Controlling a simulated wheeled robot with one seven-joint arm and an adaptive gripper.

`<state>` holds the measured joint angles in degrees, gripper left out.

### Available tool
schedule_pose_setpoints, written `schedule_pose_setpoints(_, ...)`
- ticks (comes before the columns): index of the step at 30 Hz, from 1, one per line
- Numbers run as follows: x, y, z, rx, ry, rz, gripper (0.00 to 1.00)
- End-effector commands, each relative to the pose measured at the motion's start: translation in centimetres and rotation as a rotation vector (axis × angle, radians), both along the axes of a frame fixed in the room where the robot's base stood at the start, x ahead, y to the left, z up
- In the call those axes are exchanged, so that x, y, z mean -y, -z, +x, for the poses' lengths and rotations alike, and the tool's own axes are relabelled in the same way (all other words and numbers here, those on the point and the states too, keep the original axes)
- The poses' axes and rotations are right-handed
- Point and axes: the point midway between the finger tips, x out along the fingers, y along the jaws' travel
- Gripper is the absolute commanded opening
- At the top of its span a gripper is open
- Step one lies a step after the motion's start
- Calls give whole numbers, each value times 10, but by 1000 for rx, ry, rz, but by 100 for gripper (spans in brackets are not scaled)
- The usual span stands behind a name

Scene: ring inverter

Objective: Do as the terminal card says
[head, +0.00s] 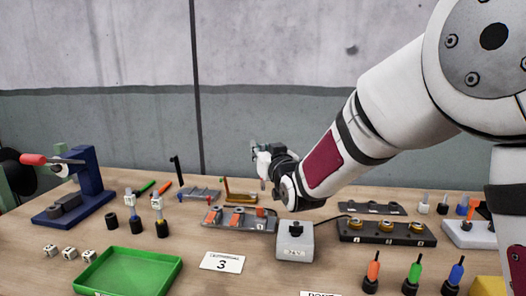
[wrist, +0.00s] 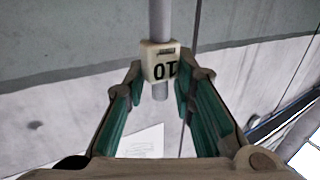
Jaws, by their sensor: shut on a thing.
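My gripper (wrist: 165,75) is shut on a cream block marked 10 (wrist: 160,66), with a grey rod running through it. In the head view my gripper (head: 265,155) is raised above the back middle of the bench, and the held block (head: 263,166) shows small and pale. A white card with a large 3 (head: 221,263) lies at the front middle; its small print is unreadable. A black terminal block with several brass-coloured terminals (head: 387,239) sits right of centre. A grey tray with orange pieces (head: 240,220) lies below my gripper.
A grey box with a black knob (head: 295,250) stands centre front. A green tray (head: 130,272) and marked white cubes (head: 69,253) are at left, near a blue press (head: 88,185). Coloured drivers (head: 414,275) stand at front right. My arm hides part of the back right.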

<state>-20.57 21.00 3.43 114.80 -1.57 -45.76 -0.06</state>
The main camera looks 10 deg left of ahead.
Motion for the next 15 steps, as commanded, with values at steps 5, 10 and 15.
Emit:
schedule_pose_setpoints(5,0,0,0,0,7,5,0)
schedule_pose_setpoints(10,0,12,1,-3,9,5,0)
schedule_pose_setpoints(15,0,27,1,-3,8,5,0)
